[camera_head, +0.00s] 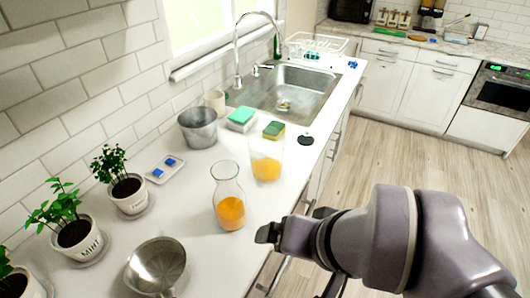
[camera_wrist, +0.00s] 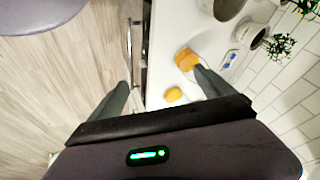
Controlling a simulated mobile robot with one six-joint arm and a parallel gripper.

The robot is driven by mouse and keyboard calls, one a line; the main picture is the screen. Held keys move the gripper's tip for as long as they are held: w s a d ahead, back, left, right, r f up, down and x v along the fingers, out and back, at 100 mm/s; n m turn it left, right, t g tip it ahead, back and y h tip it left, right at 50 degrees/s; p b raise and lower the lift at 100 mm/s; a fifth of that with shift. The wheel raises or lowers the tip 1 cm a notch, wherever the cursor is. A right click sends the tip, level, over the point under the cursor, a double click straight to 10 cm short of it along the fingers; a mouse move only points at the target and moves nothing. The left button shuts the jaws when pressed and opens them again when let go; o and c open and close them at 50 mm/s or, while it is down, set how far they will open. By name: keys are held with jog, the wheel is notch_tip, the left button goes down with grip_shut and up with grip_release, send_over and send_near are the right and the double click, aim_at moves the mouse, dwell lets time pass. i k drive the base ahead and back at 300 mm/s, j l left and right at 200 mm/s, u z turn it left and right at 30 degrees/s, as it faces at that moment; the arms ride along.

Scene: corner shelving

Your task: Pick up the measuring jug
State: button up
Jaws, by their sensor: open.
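A clear, wide vessel with orange liquid, which looks like the measuring jug (camera_head: 267,160), stands upright on the white counter in the head view. Left of and nearer than it stands a narrow-necked glass carafe (camera_head: 230,207), also with orange liquid. In the wrist view the carafe (camera_wrist: 187,60) shows beside the right finger, and the jug's orange contents (camera_wrist: 173,95) show lower, between the fingers. My gripper (camera_head: 293,223) is open and empty at the counter's front edge, right of the carafe and apart from both vessels. It also shows in the wrist view (camera_wrist: 160,77).
A metal pan (camera_head: 155,265) is at the front left and a metal pot (camera_head: 198,128) behind the carafe. Sponges (camera_head: 242,118) lie near the sink (camera_head: 285,95). Potted plants (camera_head: 128,192) line the wall. The floor (camera_head: 375,150) right of the counter is clear.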

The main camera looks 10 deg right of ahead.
aim_at(267, 146)
jog(key=i+l+u, duration=0.15)
jog(key=u, duration=0.2)
jog(key=i+l+u, duration=0.1)
jog(key=u, duration=0.25)
jog(key=i+l+u, duration=0.1)
jog(key=l+u, duration=0.25)
